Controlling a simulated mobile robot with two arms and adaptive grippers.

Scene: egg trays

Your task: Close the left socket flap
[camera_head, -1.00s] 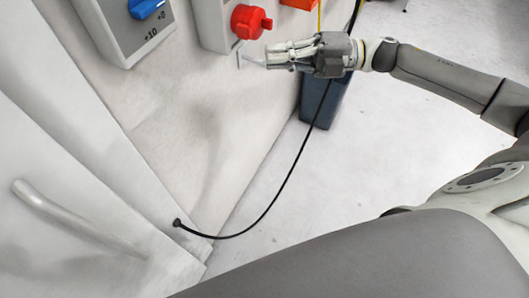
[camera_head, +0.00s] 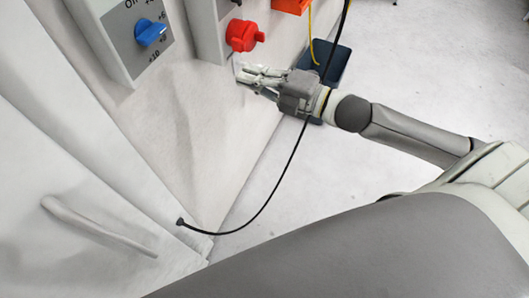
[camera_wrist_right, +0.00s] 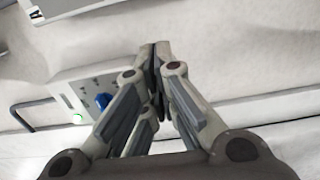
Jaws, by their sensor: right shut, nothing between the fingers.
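No socket flap can be made out clearly. A grey box (camera_head: 207,32) with a red knob (camera_head: 244,36) is on the pale wall, and a small pale edge just under it is too faint to name. My right gripper (camera_head: 243,77) is just below the red knob, apart from it, with its fingers together and empty. The right wrist view shows its closed fingertips (camera_wrist_right: 156,50) in front of the pale wall. My left gripper is not in view.
A grey panel with a blue knob (camera_head: 150,32) is on the wall at the upper left. An orange object (camera_head: 291,5) is at the top. A black cable (camera_head: 270,195) runs down to the wall. A dark blue bin (camera_head: 333,62) stands behind my right arm. A handle (camera_head: 98,226) is at the lower left.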

